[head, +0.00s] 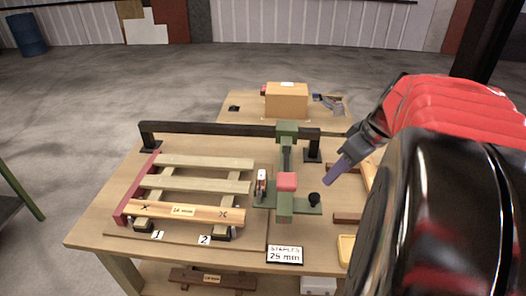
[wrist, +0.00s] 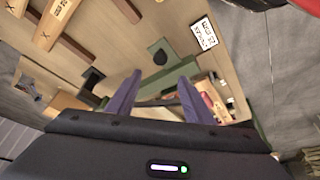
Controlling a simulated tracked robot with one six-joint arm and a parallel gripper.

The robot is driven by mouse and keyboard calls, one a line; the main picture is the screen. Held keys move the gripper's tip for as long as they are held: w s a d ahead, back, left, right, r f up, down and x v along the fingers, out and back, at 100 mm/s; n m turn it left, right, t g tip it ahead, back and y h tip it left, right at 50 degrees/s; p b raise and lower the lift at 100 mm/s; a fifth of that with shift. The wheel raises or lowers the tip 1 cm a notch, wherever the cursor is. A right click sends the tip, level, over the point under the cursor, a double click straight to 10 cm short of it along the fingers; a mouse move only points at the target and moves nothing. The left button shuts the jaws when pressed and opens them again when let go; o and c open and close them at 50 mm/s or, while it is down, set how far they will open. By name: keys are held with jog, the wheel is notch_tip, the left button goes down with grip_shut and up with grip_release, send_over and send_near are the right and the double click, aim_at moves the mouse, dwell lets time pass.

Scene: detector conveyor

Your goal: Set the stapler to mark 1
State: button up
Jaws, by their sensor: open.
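The green stapler (head: 284,160) hangs on a dark rail (head: 215,128). It has a pink-red block (head: 286,181) on top and a black knob (head: 314,198) at its right. It stands right of the pallet. Label 1 (head: 158,235) and label 2 (head: 204,239) are at the pallet's front edge, both left of the stapler. My gripper (head: 331,180) is to the right of the stapler, above the table, apart from it. In the wrist view my gripper (wrist: 158,80) shows two spread purple fingers with nothing held; green parts (wrist: 158,50) of the stapler lie beyond them.
A slatted wooden pallet (head: 195,185), with crosses on its front board, fills the table's left. A sign reading staples 29 mm (head: 285,254) stands at the front edge. Wooden pieces (head: 347,218) lie at the right. A cardboard box (head: 286,100) stands behind the rail.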

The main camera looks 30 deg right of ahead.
aim_at(315, 196)
jog(key=x, duration=1.3)
jog(key=shift+f, duration=0.45)
jog(key=shift+c, duration=0.5)
grip_shut()
